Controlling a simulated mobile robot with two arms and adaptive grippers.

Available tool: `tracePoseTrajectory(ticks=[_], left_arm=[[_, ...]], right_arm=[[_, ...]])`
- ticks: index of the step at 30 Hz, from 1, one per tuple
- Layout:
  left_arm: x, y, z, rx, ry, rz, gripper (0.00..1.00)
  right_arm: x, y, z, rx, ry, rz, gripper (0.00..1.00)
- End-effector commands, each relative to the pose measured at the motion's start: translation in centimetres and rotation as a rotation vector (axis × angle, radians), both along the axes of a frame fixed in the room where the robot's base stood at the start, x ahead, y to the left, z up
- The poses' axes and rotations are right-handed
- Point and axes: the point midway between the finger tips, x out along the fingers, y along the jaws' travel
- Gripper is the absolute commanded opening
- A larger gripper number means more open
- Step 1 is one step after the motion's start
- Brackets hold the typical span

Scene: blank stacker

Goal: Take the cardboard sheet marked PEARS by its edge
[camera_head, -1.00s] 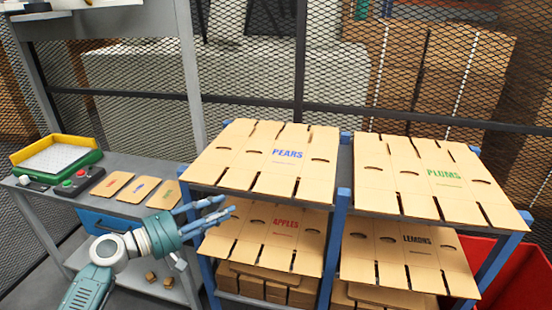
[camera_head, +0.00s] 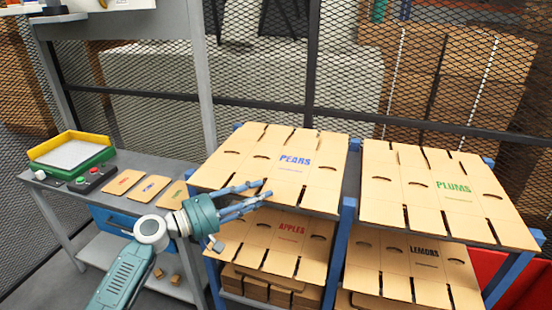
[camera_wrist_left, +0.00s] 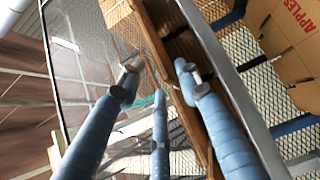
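The cardboard sheet marked PEARS (camera_head: 246,150) lies flat on the top left of the blue-posted rack, its blue lettering facing up. My left gripper (camera_head: 264,189) is at the sheet's front edge, its fingers spread and reaching right. In the left wrist view the fingers (camera_wrist_left: 158,78) are apart, with a thin brown edge running between them. I cannot tell whether that edge is the PEARS sheet or whether the fingers touch it. My right gripper is in neither view.
The PLUMS sheet (camera_head: 395,190) lies to the right on top. The APPLES sheet (camera_head: 262,235) and LEMONS sheet (camera_head: 375,265) are on the shelf below. A side table at left holds a button box (camera_head: 90,180), a yellow-green tray (camera_head: 40,152) and small cards (camera_head: 140,188).

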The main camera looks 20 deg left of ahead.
Motion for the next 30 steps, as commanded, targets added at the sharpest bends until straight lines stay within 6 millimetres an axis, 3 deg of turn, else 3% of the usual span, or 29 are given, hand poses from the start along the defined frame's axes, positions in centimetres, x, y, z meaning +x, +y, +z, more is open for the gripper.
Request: tracePoseTrajectory(ticks=[5, 12, 22, 27, 30], left_arm=[[0.9, -1.1, 0.2, -0.002, 0.001, 0.0, 0.34], [3.2, -3.8, -0.1, -0.001, 0.0, 0.001, 0.34], [3.7, -4.4, -0.5, 0.001, -0.001, 0.0, 0.34], [3.7, -4.4, -0.5, 0.001, -0.001, 0.0, 0.03], [3.7, -4.4, -0.5, 0.001, -0.001, 0.0, 0.0]], right_arm=[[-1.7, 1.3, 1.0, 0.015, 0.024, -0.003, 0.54], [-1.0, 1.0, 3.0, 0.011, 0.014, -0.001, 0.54], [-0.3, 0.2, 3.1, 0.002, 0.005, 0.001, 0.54], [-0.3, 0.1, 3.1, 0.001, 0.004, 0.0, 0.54], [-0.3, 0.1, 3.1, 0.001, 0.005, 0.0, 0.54]])
